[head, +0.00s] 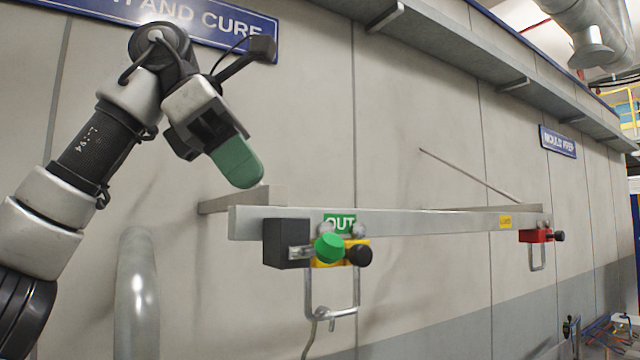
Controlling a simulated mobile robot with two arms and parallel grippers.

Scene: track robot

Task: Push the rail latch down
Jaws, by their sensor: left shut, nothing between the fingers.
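A grey metal rail (400,223) runs along the wall from the middle of the head view to the right. At its near end are a black block (287,244) with a small metal piece, a green knob (329,247) and a yellow block with a black knob (358,253). A green "OUT" label sits above them. I cannot tell for sure which part is the latch. My left gripper (241,164) has green fingertips, is shut and empty, and is above and left of the near rail end, apart from it. My right gripper is not in view.
A metal loop (333,300) hangs below the near rail end. A red block (535,236) with a black knob sits at the far end. A thin rod (470,176) slants above the rail. A grey post (137,295) stands at lower left.

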